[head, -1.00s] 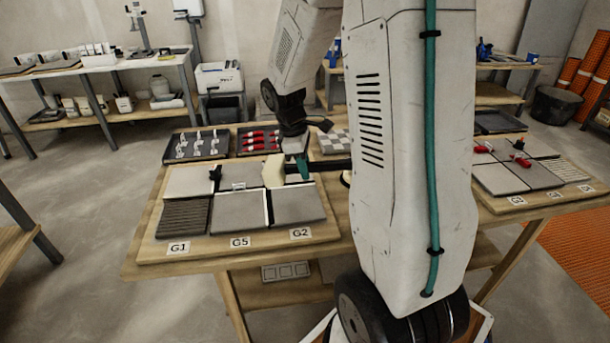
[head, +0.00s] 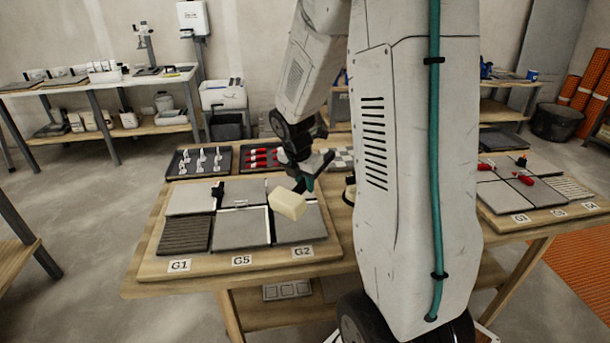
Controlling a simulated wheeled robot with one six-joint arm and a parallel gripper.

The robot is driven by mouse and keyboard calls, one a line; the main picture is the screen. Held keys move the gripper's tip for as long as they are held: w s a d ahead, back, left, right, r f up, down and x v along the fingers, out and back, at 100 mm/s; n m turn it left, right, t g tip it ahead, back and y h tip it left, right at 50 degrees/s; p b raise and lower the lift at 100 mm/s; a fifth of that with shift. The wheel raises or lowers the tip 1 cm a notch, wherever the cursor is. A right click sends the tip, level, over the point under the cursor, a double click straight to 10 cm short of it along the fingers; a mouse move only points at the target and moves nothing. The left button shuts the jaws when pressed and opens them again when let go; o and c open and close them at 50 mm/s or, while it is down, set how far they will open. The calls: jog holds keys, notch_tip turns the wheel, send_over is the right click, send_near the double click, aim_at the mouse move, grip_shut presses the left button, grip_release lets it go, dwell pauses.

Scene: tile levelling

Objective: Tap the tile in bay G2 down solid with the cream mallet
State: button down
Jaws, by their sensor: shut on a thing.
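My gripper (head: 304,183) is shut on the dark handle of the cream mallet, above the right side of the board. The mallet's cream block head (head: 287,205) is tilted, pointing down toward the front. It overlaps the back-left part of the grey tile (head: 303,229) above the G2 label (head: 303,251). I cannot tell whether the head touches that tile. The mallet hides part of the tile's back edge. A white-edged grey tile (head: 240,231) lies to its left, above the G5 label (head: 242,260).
A ribbed dark tile (head: 184,236) lies at the G1 label. Behind the board are a tray of white clips (head: 200,162) and a tray of red wedges (head: 262,157). My arm covers the right side.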

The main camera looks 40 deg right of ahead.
jog(key=shift+f, duration=0.5)
dwell(0.7)
notch_tip(320, 180, down, 5)
jog(key=shift+f, duration=0.1)
jog(key=shift+r, duration=2.65)
